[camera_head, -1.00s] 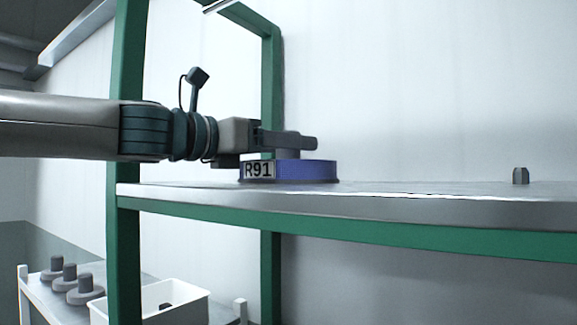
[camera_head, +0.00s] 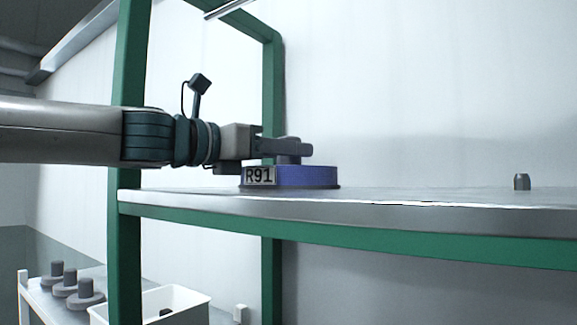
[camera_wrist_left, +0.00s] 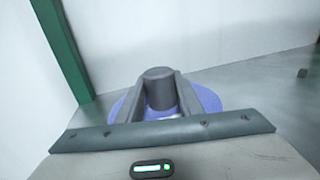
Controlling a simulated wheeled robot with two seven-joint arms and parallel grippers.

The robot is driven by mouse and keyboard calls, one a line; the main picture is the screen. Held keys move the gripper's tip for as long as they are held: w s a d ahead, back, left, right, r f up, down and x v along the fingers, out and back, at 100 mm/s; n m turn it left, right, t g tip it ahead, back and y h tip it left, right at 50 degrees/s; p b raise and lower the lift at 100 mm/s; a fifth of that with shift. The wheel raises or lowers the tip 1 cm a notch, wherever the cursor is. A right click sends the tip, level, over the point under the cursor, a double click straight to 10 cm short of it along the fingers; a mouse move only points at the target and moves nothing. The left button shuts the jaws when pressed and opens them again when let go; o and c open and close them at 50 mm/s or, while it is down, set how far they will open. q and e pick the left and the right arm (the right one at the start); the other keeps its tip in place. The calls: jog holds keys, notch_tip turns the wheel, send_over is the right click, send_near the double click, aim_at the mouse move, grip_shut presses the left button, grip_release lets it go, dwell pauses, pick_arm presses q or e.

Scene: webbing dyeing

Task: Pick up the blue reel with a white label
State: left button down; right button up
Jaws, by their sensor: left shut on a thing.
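The blue reel (camera_head: 310,177) sits on the grey shelf at its left part, with a white label (camera_head: 260,176) reading R91 on its side. A grey hub (camera_wrist_left: 159,88) stands up from its middle. My left gripper (camera_head: 298,148) reaches in from the left above the reel and is shut on this hub. In the left wrist view the two fingers (camera_wrist_left: 160,98) lie on either side of the hub, with the blue reel (camera_wrist_left: 207,99) showing around them. The reel appears to rest on the shelf or very close to it. My right gripper is not in view.
The grey shelf (camera_head: 420,196) has a green frame with a post (camera_head: 127,250) at the left. A small dark peg (camera_head: 522,182) stands at the right. Below left, a white table holds several grey spools (camera_head: 85,294) and a white bin (camera_head: 180,308). The middle of the shelf is clear.

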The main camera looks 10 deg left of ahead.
pick_arm(q)
jog(key=shift+r, duration=0.2)
jog(key=shift+r, duration=0.8)
notch_tip(320, 180, up, 3)
jog(key=shift+s+d+f, duration=0.1)
jog(key=shift+d, duration=0.05)
jog(key=s+d+r+p, duration=0.6)
jog(key=d+p, duration=0.1)
jog(key=d, duration=0.2)
jog(key=shift+s+r+p, duration=0.15)
jog(key=shift+p, duration=0.15)
jog(key=shift+d, duration=0.15)
dwell(0.6)
